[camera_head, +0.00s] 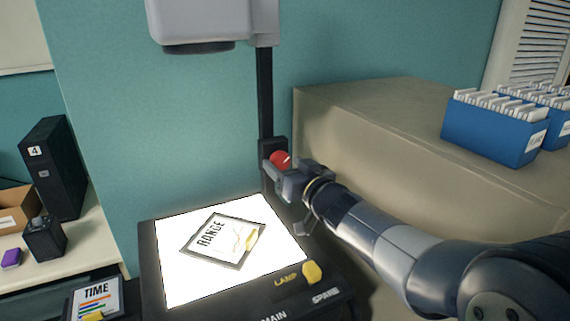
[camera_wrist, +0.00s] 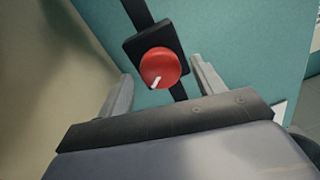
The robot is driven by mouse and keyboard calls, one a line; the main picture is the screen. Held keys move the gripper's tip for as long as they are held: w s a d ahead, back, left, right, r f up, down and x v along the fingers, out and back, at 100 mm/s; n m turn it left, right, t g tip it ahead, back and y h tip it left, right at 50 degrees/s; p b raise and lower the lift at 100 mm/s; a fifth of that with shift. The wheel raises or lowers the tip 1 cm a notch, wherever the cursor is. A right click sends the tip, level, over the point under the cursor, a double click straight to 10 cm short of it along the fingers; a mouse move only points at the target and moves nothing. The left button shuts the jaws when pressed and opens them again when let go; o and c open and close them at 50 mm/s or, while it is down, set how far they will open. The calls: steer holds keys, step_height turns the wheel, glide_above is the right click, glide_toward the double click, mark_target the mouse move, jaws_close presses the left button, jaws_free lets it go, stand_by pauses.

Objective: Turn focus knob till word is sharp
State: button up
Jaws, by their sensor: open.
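The red focus knob (camera_head: 280,159) sits on a black block on the projector's dark upright post (camera_head: 265,95). In the wrist view the knob (camera_wrist: 160,66) shows a white pointer mark toward its lower left. My gripper (camera_head: 278,178) is open at the knob; in the wrist view its two fingers (camera_wrist: 165,92) stand apart, one on each side of the knob, with gaps. I cannot tell whether either finger touches it. The lit projector stage (camera_head: 175,285) holds a framed slide reading RANGE (camera_head: 207,252). The projector head (camera_head: 195,22) is above. No projected word is in view.
A yellow lamp switch (camera_head: 312,271) is on the projector's front. A beige cabinet (camera_head: 370,110) stands close behind my arm, with blue card boxes (camera_head: 490,135) on top. At left are a TIME slide (camera_head: 95,298), a black binder (camera_head: 55,170) and a cardboard box (camera_head: 15,210).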

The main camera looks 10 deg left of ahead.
steer(key=shift+w+a, duration=0.25)
steer(key=shift+w, duration=0.05)
steer(key=c, duration=1)
steer(key=shift+o, duration=0.2)
steer(key=shift+r+m+p, duration=0.15)
steer(key=shift+m+p, duration=0.25)
steer(key=shift+p, duration=0.15)
steer(key=shift+m+p, duration=1.05)
steer(key=shift+m, duration=0.05)
steer(key=shift+f+m+p, duration=0.2)
steer(key=shift+m+p, duration=0.2)
steer(key=shift+m, duration=0.9)
steer(key=o, duration=1)
steer(key=shift+c, duration=0.2)
